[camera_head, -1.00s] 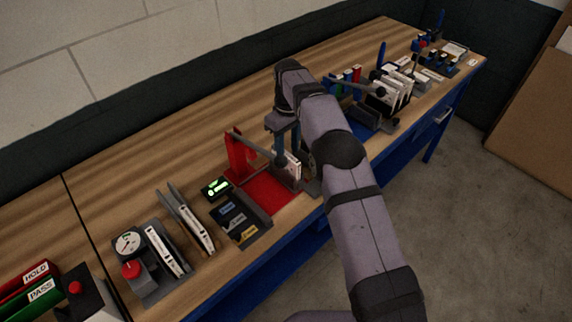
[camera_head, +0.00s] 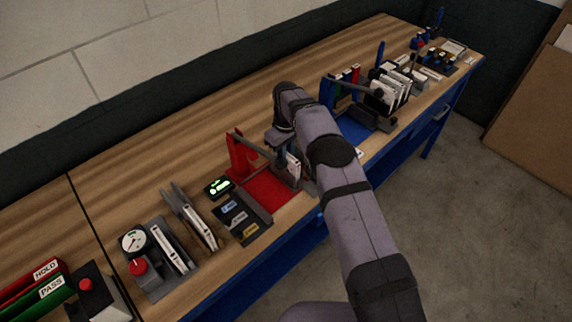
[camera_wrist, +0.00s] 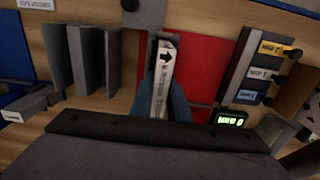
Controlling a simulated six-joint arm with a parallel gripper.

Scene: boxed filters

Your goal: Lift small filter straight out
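The small filter (camera_wrist: 164,72) is a narrow white block with a black arrow on its upper end. In the head view the filter (camera_head: 293,167) stands upright at the red fixture (camera_head: 241,150). My gripper (camera_wrist: 165,95) is over it, with one blue-grey finger on each side of the filter. The fingers are close to its sides, but I cannot tell whether they touch. In the head view my wrist and arm partly hide the fingers and the filter.
A grey slotted block (camera_wrist: 88,58) stands left of the filter in the wrist view. A dark tray with labelled slots (camera_head: 240,220) and a green-lit display (camera_head: 218,187) are beside the red mat (camera_head: 268,190). A rack of white filters (camera_head: 388,92) stands farther right.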

